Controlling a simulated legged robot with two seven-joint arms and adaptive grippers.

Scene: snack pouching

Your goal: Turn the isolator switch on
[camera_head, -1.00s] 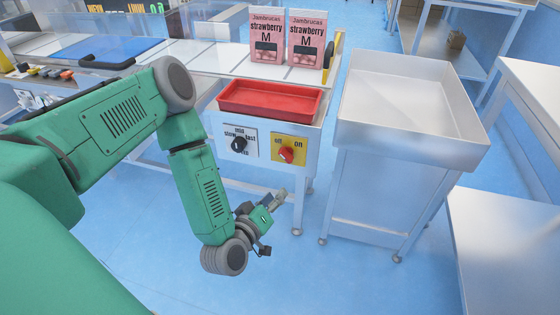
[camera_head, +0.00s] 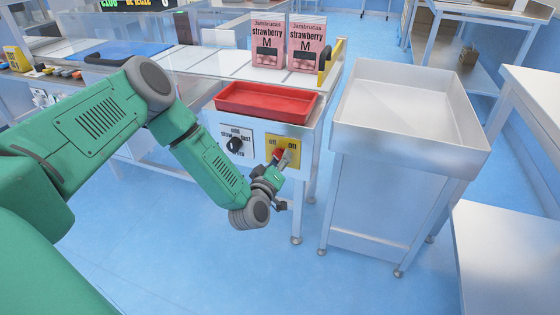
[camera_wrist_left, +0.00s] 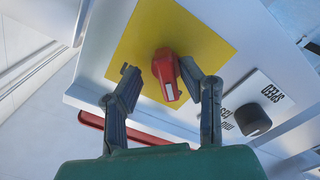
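The isolator switch is a red rotary knob (camera_wrist_left: 167,74) on a yellow plate (camera_head: 293,154) labelled off and on, on the front of the machine. In the left wrist view the yellow plate (camera_wrist_left: 200,37) fills the upper middle. My left gripper (camera_head: 282,160) is in front of the plate, and in the head view it covers much of the knob. In the left wrist view the gripper (camera_wrist_left: 157,85) is open, with one finger on either side of the knob and gaps between. I cannot tell how far the fingertips are from the plate. My right gripper is not in view.
A black speed dial (camera_head: 235,144) on a white plate sits left of the switch; it also shows in the left wrist view (camera_wrist_left: 254,121). A red tray (camera_head: 266,101) is above. Two pink strawberry pouches (camera_head: 268,42) stand behind. A metal bin (camera_head: 402,103) stands to the right.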

